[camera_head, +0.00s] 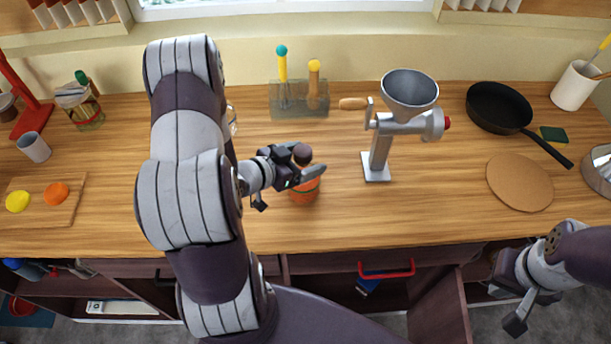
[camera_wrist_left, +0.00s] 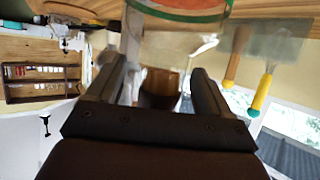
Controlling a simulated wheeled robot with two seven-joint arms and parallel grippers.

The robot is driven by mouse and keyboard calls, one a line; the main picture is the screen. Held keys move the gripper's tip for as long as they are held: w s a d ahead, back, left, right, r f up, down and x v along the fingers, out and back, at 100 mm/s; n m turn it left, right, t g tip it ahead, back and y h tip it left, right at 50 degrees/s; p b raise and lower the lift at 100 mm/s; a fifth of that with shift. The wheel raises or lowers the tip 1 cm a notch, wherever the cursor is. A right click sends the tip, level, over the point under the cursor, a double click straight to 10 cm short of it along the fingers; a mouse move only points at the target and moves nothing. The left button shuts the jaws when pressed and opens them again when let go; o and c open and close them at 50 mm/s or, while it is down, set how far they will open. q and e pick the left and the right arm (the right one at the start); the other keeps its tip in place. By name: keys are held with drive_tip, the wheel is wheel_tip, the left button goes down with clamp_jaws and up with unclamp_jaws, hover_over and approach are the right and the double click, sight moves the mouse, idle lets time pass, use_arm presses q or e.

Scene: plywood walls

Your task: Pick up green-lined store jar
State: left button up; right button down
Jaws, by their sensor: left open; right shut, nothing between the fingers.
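A jar with an orange-red body (camera_head: 304,191) stands on the wooden counter, partly hidden behind my left gripper. In the left wrist view, a glass jar with a green line and a red band (camera_wrist_left: 185,8) is cut off by the upper edge. A brown piece (camera_wrist_left: 160,88) shows between the fingers there. My left gripper (camera_head: 312,174) is open at the jar; contact cannot be told. My right gripper (camera_head: 516,322) is shut and empty, low at the right, in front of the counter.
A metal grinder (camera_head: 379,150) stands right of the jar. A rack (camera_head: 298,100) with yellow-handled tools is behind it. Another banded jar (camera_head: 85,111) and a cutting board (camera_head: 38,213) are at left. A black pan (camera_head: 497,107) and round board (camera_head: 520,182) are at right.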

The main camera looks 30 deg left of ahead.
use_arm(q)
drive_tip(key=shift+x, duration=1)
drive_tip(key=shift+w, duration=0.1)
clamp_jaws()
drive_tip(key=shift+a, duration=0.1)
drive_tip(key=shift+r, duration=0.15)
